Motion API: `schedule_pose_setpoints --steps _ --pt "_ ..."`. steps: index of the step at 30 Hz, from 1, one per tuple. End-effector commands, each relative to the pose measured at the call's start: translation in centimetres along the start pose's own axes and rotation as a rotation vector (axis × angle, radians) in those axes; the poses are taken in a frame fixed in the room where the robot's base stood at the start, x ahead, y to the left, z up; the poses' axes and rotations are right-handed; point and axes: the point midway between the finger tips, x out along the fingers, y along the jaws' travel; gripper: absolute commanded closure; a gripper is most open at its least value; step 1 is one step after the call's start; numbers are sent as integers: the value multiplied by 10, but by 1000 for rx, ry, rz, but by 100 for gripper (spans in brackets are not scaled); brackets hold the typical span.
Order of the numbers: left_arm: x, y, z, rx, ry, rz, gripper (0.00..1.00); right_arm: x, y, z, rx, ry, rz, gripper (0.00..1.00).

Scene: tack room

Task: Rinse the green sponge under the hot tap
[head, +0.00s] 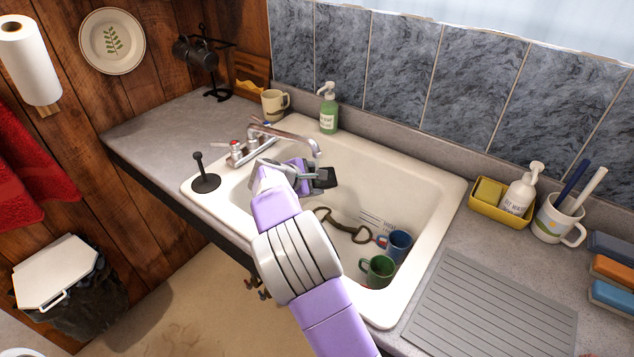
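The tap (285,133) has a curved metal spout over the sink (440,190). A red-marked handle (235,147) sits at its left side; I see no clear stream of water. One purple arm, which I take as my right, enters from the bottom and leans left over the sink. Its gripper (322,178) has dark fingers just below the spout's end. Whether they are open or shut is unclear from this angle. I cannot make out a green sponge; anything between the fingers is hidden. My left gripper is out of view.
The sink holds a blue mug (398,244), a green mug (378,269) and a metal bit-like piece (345,228). A plunger (205,177) stands on the left rim. A green soap bottle (328,112) stands behind. A yellow caddy (485,211) holds a yellow sponge (488,191) and white bottle.

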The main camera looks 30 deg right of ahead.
Motion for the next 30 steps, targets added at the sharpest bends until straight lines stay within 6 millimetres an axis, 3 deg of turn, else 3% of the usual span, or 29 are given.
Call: schedule_pose_setpoints --steps 30 --pt "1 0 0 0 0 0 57 -25 -14 -12 0 1 1 48"
